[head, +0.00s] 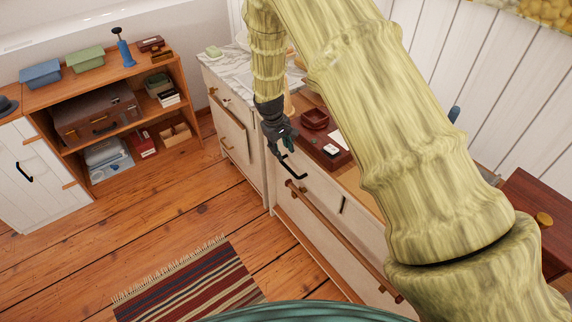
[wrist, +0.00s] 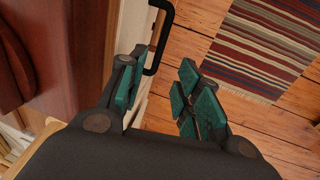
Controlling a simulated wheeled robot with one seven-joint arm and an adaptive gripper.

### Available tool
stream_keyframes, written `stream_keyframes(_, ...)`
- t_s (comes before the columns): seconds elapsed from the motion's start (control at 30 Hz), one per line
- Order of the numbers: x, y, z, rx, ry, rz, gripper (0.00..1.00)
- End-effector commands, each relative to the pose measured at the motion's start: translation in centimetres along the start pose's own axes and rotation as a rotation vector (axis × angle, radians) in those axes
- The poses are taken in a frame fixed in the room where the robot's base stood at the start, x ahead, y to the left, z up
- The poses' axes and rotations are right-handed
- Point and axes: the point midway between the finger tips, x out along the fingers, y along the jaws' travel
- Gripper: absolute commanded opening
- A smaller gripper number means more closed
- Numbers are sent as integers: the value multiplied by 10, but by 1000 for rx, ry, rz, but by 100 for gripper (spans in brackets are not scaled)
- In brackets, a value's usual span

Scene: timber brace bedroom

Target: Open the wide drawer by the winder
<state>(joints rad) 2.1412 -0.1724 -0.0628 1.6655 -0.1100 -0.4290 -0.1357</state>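A pale dresser (head: 318,208) has a wide lower front with a long wooden bar handle (head: 342,238). Above it are black pull handles, one (head: 293,168) near the left end and another (head: 343,205) further right. No gap shows at these fronts. My gripper (head: 287,150) is just above the left black handle, by the dresser's front edge. In the wrist view my gripper (wrist: 160,76) has its teal-padded fingers apart with nothing between them. The black handle (wrist: 153,69) shows beyond the fingertips, near the left finger; contact cannot be told. I cannot identify the winder surely.
A marble-topped cabinet (head: 232,138) adjoins at left. A dark red box (head: 540,210) with a brass knob is at right. A striped rug (head: 190,285) lies on open floor.

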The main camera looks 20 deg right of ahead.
Motion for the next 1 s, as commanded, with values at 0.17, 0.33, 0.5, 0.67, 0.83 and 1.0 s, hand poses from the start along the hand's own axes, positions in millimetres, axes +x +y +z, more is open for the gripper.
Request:
stream_keyframes(0.17,22,0,1,0,-3,-1,34)
stream_keyframes(0.33,44,0,2,1,-3,-1,34)
stream_keyframes(0.5,65,0,2,2,-2,-1,34)
stream_keyframes(0.67,81,0,2,2,-2,-1,34)
stream_keyframes(0.83,91,0,2,2,-1,-1,34)
stream_keyframes(1.0,95,0,1,2,0,0,34)
